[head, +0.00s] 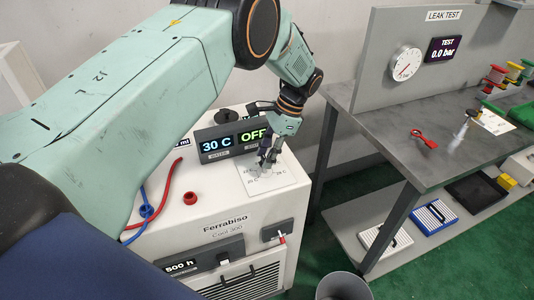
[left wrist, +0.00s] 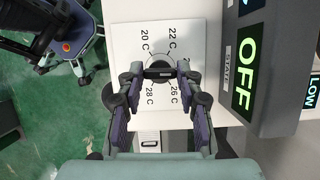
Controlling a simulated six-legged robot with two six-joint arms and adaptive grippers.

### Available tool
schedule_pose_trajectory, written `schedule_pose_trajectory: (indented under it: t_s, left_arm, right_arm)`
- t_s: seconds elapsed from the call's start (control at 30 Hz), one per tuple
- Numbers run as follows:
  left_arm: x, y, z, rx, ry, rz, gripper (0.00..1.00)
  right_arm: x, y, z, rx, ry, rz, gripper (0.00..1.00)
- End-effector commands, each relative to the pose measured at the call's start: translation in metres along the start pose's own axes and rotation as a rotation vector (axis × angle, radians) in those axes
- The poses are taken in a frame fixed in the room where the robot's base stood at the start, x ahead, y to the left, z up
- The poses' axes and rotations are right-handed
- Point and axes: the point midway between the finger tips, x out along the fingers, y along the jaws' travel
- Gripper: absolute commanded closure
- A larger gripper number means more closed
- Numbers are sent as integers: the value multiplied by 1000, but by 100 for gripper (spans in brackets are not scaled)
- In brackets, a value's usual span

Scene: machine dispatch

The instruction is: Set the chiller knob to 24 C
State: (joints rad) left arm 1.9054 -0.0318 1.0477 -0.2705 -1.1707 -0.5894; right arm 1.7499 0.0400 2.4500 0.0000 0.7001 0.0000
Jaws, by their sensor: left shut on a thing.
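The chiller (head: 240,222) is a white cabinet labelled Ferrabiso Cool 300. Its display (head: 218,146) reads 30 C and OFF. The knob (left wrist: 159,73) is a grey disc with a dark bar across it, on a white dial plate (head: 288,178). The marks 20 C, 22 C, 26 C and 28 C show around it in the left wrist view; no 24 C label is readable. My left gripper (left wrist: 158,76) is shut on the knob's bar, one finger at each end. In the head view the gripper (head: 266,160) hides most of the knob. My right gripper is out of view.
A grey leak test bench (head: 395,140) stands at the right. A grey bin (head: 342,287) stands in front.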

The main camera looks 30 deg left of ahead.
Motion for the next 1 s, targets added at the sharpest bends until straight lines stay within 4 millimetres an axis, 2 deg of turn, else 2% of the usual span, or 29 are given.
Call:
schedule_pose_trajectory:
  t_s: [0.6,0.63,0.87,1.0]
  left_arm:
    - [-5,-3,0,-35,6,5,96]
    - [-5,-3,0,-35,6,5,62]
    - [-3,-2,0,-34,4,9,42]
    - [-2,-1,0,-33,3,10,42]
  right_arm:
    - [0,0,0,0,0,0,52]
    - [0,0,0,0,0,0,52]
    - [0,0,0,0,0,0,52]
    - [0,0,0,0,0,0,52]
